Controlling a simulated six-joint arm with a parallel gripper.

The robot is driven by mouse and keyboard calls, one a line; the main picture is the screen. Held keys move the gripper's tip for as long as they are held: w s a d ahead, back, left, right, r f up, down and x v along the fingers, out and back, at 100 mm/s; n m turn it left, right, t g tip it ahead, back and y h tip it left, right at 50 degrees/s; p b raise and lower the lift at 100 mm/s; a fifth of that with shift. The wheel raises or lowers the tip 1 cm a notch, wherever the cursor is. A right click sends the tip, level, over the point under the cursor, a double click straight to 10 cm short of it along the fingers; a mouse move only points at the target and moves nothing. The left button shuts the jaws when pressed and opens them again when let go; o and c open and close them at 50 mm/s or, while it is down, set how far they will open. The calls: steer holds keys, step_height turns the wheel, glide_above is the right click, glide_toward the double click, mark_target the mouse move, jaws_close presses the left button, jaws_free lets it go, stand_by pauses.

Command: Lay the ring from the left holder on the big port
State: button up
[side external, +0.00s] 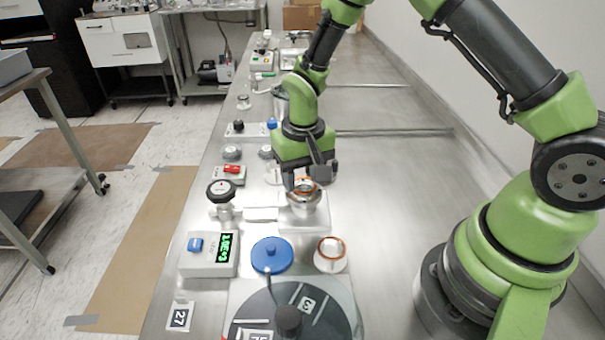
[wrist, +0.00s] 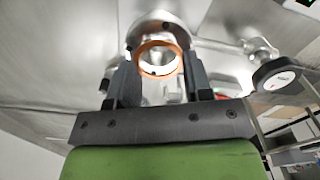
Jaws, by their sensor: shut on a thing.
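My gripper (side external: 303,181) is shut on an orange-brown ring (wrist: 160,58). In the wrist view the ring sits between the two fingertips, tilted in the picture, with its open middle showing. The big port (side external: 304,215), a round metal flange on a metal block, is directly below the gripper in the side view. The ring looks just above or at the port's top; I cannot tell whether they touch. A second orange-brown ring (side external: 331,247) lies on a white round holder (side external: 331,265) nearer the camera. I cannot make out an empty left holder.
A blue round knob-topped cap (side external: 271,255) stands left of the white holder. A gauge (side external: 221,191) on a metal pipe stands left of the port. A grey box with a green display (side external: 210,254) is nearby.

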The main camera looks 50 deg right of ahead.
steer(key=shift+f, duration=0.4)
stand_by(0.3)
steer(key=o, duration=0.9)
step_height(320, 180, up, 10)
stand_by(0.4)
steer(key=s+r+t, duration=0.3)
steer(key=s+r, duration=0.3)
steer(key=r, duration=0.5)
steer(key=s+r+t, duration=0.1)
steer(key=s, duration=0.3)
steer(key=s+r+t+y, duration=0.1)
steer(key=s+r, duration=0.1)
steer(key=s, duration=0.2)
steer(key=s+r+t, duration=0.1)
steer(key=s+t, duration=0.1)
steer(key=s, duration=0.2)
steer(key=shift+r+n+y, duration=0.2)
steer(key=shift+n+y, duration=0.1)
steer(key=shift+y, duration=0.1)
